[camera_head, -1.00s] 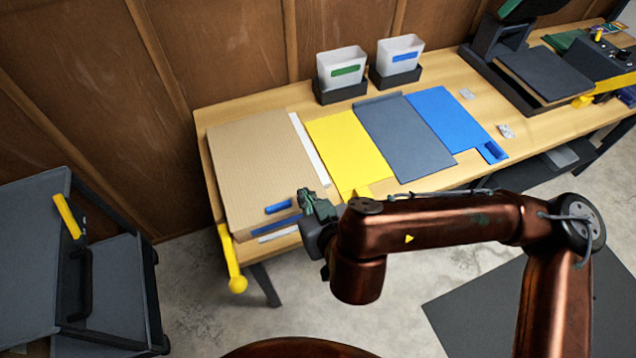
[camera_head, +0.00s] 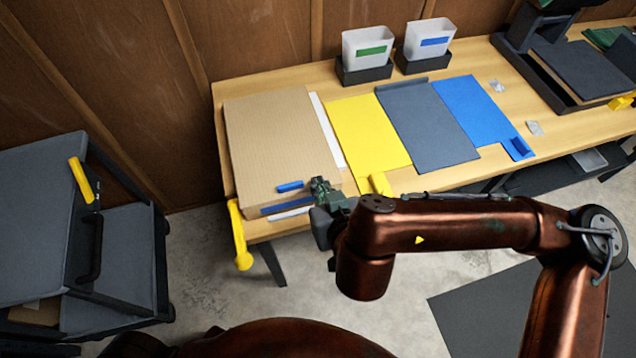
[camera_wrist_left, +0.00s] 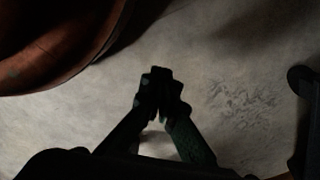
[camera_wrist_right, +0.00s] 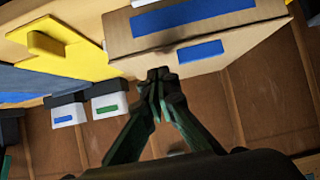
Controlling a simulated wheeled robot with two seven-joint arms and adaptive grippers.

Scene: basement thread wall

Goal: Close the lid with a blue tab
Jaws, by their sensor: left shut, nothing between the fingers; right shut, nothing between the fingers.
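A cardboard box (camera_head: 265,135) lies at the left end of the bench with its lid looking flat on top. A blue tab (camera_head: 290,187) sits on the lid near the front edge; it also shows in the right wrist view (camera_wrist_right: 165,17). A blue strip (camera_head: 287,204) is on the box's front face and shows in the right wrist view (camera_wrist_right: 187,51). I cannot tell whether a gap remains under the lid. My right gripper (camera_head: 319,184) is shut and empty by the box's front right corner, right of the tab. My left gripper (camera_wrist_left: 160,78) is shut and empty over the floor.
Yellow (camera_head: 368,130), grey (camera_head: 430,125) and blue (camera_head: 472,110) panels lie right of the box. Two white bins (camera_head: 368,45) stand behind them. A dark cart (camera_head: 40,215) with a yellow handle stands left. A yellow lever (camera_head: 240,235) hangs at the bench's left end.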

